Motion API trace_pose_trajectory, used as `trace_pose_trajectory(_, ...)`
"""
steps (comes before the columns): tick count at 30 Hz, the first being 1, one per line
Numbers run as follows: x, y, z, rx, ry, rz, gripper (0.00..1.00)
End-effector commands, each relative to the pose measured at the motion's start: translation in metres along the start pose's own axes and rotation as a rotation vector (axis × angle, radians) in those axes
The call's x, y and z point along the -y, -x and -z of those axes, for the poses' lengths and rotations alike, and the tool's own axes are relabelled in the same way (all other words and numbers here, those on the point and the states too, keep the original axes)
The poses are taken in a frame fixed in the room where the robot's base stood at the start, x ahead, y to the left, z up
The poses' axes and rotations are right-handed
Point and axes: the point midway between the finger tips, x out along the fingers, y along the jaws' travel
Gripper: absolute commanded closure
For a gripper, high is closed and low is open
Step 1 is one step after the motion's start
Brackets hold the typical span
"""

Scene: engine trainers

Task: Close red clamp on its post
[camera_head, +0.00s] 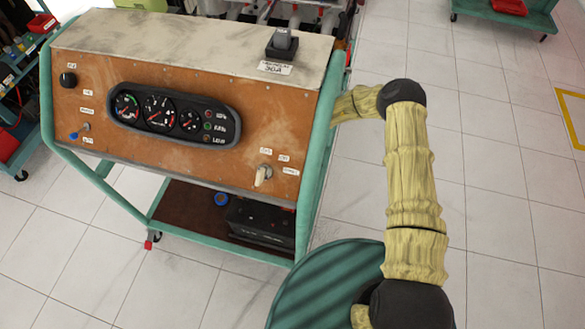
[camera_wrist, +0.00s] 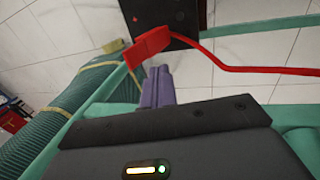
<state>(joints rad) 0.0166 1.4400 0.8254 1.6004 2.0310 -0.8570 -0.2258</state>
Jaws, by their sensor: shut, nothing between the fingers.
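In the wrist view, the red clamp (camera_wrist: 148,45) lies at the near left edge of the black battery (camera_wrist: 180,22). Whether the clamp is around its post or beside it, I cannot tell. My gripper (camera_wrist: 158,75) is shut and empty, its purple-grey fingers pointing at the clamp, with the tips just below it. Contact between them is not clear. In the head view, the battery (camera_head: 260,222) stands on the trainer's lower shelf; the clamp cannot be made out there, and my gripper is hidden behind the trainer's side.
A red cable (camera_wrist: 255,68) runs right from the battery. Green frame tubes (camera_wrist: 265,25) cross near the battery. The trainer's panel (camera_head: 215,140) stands above the shelf (camera_head: 180,208).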

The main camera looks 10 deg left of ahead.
Motion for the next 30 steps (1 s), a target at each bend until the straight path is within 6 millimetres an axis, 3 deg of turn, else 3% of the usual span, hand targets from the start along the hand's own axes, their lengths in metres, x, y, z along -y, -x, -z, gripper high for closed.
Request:
trace_pose_trajectory(6, -0.001, -0.041, 0.0, -0.001, 0.0, -0.002, 1.0)
trace_pose_trajectory(12, -0.025, -0.056, 0.0, -0.003, 0.004, 0.0, 1.0)
trace_pose_trajectory(30, -0.033, -0.062, 0.001, 0.001, -0.003, 0.001, 1.0)
